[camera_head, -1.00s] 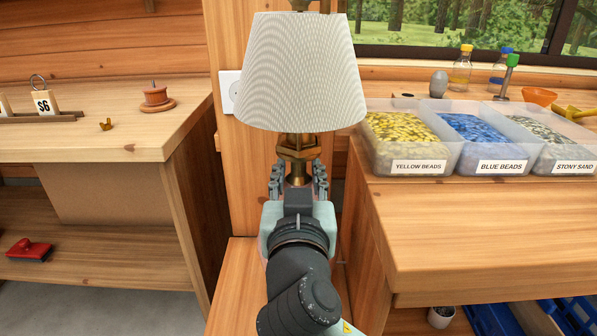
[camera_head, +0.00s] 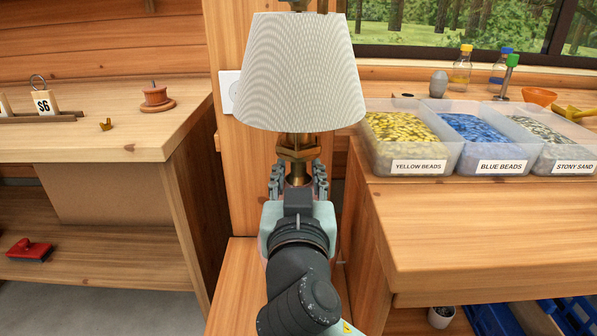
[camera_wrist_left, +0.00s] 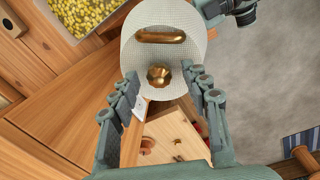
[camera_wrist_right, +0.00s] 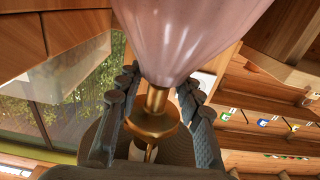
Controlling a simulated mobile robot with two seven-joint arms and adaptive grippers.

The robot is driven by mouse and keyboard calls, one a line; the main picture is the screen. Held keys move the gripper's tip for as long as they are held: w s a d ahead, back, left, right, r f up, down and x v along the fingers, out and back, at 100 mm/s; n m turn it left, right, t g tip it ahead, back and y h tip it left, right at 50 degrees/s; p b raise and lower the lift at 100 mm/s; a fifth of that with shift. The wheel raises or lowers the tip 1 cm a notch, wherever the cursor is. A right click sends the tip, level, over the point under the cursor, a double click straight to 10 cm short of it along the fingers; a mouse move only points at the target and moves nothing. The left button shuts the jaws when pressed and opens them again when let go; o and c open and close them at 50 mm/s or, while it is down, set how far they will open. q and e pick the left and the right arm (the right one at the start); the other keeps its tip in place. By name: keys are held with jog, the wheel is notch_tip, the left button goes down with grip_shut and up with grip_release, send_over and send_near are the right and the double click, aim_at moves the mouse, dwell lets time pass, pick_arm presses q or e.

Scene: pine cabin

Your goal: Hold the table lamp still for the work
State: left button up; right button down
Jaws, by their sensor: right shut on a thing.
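The table lamp has a white ribbed shade (camera_head: 300,75) over a brass neck (camera_head: 298,170). My right gripper (camera_head: 298,182) is shut on the brass neck below the shade. The right wrist view shows its fingers on both sides of the brass neck (camera_wrist_right: 153,122), beside the lamp's pink body (camera_wrist_right: 190,35). In the left wrist view, the shade (camera_wrist_left: 140,58) and a brass knob (camera_wrist_left: 158,76) are seen from above. My left gripper (camera_wrist_left: 162,88) is open, its fingers spread to either side of the knob in the picture; contact cannot be told. The lamp's foot is hidden in the head view.
Bins of yellow beads (camera_head: 408,165), blue beads (camera_head: 492,167) and stony sand (camera_head: 560,166) stand on the right bench, close to the shade. The right bench's front is clear.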

jog(key=shift+f, duration=0.5)
jog(key=c, duration=1)
grip_release()
jog(key=shift+o, duration=0.4)
jog(key=shift+r, duration=0.2)
jog(key=shift+r, duration=0.1)
pick_arm(q)
jog(key=shift+w, duration=0.1)
pick_arm(e)
jog(key=s, duration=1.2)
